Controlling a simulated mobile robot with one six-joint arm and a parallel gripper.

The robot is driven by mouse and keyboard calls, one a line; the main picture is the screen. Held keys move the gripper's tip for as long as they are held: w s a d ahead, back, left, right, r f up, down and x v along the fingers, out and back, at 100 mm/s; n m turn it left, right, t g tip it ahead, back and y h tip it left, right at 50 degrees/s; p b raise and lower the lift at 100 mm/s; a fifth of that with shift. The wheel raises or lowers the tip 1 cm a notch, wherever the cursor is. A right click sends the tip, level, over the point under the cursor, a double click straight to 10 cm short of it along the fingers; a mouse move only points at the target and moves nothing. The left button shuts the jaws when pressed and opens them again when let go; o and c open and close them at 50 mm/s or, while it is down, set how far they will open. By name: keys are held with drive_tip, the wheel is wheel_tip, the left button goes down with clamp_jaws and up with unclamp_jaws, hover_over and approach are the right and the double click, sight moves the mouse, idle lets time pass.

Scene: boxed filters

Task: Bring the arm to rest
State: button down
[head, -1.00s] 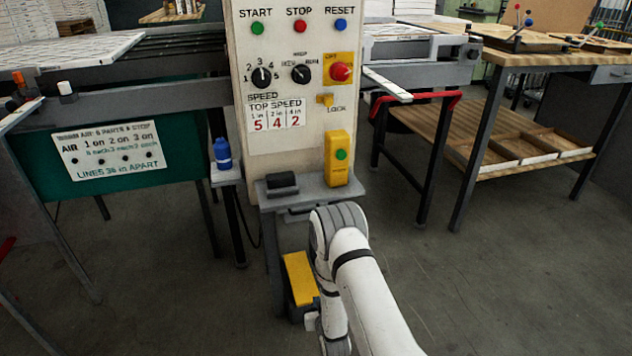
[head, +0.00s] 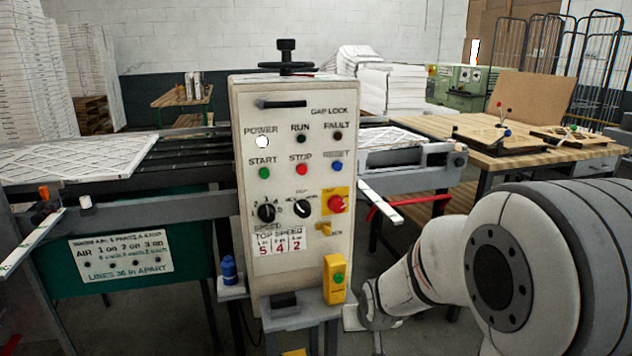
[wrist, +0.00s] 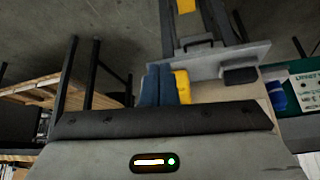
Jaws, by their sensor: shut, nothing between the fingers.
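My white arm (head: 430,262) shows at the right of the head view, with a large round joint close to the camera. Its far end hangs low beside the control panel's yellow button box (head: 334,279). I cannot make out the fingers in the head view. In the wrist view my gripper (wrist: 163,85) shows as two dark blue fingers, side by side and shut, with nothing between them. The yellow button box (wrist: 183,87) shows just behind and right of the fingers. I cannot tell the exact gap.
The control panel (head: 285,110) stands in front, with a grey shelf (head: 310,312) below. A blue bottle (head: 229,270) stands to its left. A conveyor with a flat filter (head: 80,160) runs left. A wooden table (head: 430,126) stands at the right.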

drive_tip(key=s+d+r+g+p, duration=0.1)
drive_tip(key=s+d+r+p, duration=0.1)
drive_tip(key=s+r, duration=0.7)
drive_tip(key=s+d+r+g+p, duration=0.2)
drive_tip(key=s+r+p, duration=0.3)
drive_tip(key=s+r, duration=0.4)
drive_tip(key=s, duration=0.2)
drive_tip(key=shift+s+d+m+g+h, duration=0.3)
drive_tip(key=shift+s+m, duration=0.1)
